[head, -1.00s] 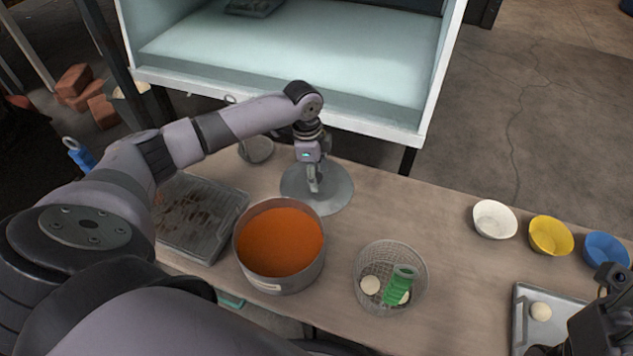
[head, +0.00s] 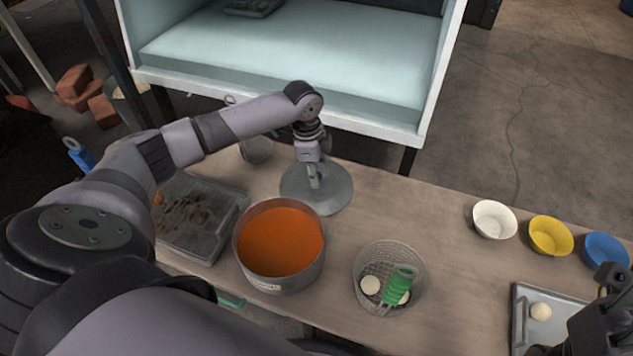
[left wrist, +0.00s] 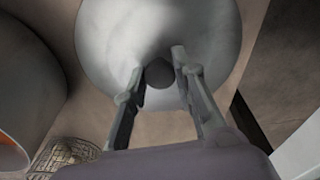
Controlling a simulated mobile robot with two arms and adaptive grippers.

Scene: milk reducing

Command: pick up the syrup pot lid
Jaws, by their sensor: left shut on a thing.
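The syrup pot lid (head: 334,193) is a round grey disc at the back of the table, just behind the pot. My left gripper (head: 314,183) points down over its middle and is shut on its knob. In the left wrist view the fingers (left wrist: 157,75) stand on both sides of the dark round knob (left wrist: 160,73), with the pale lid (left wrist: 110,45) behind. The syrup pot (head: 258,281) is open and full of orange syrup. My right gripper (head: 612,282) is at the right edge, over the tray side; its jaw state is unclear.
A grey grill tray (head: 238,207) is left of the pot. A wire basket (head: 420,262) with pale discs and a green-handled tool stands right of it. White (head: 494,220), yellow (head: 550,236) and blue (head: 605,250) bowls stand at right. A white cabinet (head: 280,108) is behind the table.

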